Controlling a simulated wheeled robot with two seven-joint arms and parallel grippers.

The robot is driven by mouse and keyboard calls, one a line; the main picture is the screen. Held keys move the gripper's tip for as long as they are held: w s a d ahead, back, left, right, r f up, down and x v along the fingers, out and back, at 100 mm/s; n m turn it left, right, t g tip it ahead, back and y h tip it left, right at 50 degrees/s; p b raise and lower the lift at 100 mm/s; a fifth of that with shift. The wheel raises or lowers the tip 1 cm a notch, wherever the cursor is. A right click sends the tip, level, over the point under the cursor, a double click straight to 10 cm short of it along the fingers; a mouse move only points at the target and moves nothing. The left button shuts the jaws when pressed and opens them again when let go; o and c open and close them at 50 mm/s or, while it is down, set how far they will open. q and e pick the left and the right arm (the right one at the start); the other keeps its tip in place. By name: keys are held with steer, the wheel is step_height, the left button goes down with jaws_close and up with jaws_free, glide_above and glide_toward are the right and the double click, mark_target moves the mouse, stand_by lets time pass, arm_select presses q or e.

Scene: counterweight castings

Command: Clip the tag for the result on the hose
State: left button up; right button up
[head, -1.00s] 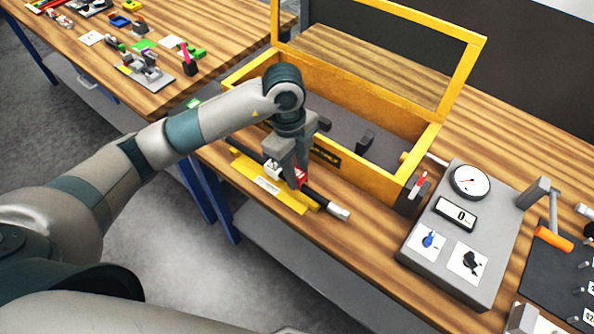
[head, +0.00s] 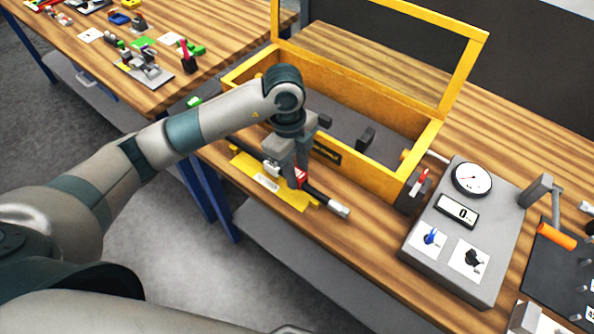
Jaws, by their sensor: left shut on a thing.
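The hose (head: 317,194) is black with a silver end fitting. It lies along a yellow holder plate (head: 291,198) with a white label, near the front edge of the bench. My left gripper (head: 287,182) points down over the hose and is shut on a small red tag (head: 301,176), which shows at the right finger. The fingers hide most of the tag, so I cannot tell whether it is around the hose or only touching it. My right gripper is not in view.
A yellow box (head: 376,183) with its lid frame raised stands just behind the hose. A grey test unit (head: 453,261) with a dial and a display is to the right. A second table (head: 130,78) with small parts is at the upper left.

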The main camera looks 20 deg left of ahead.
arm_select(q)
steer(key=shift+f+b, duration=0.3)
steer(key=shift+f, duration=0.15)
steer(key=o, duration=0.9)
steer(key=shift+r, duration=0.1)
steer(key=shift+r+p, duration=2.7)
steer(key=shift+r, duration=0.75)
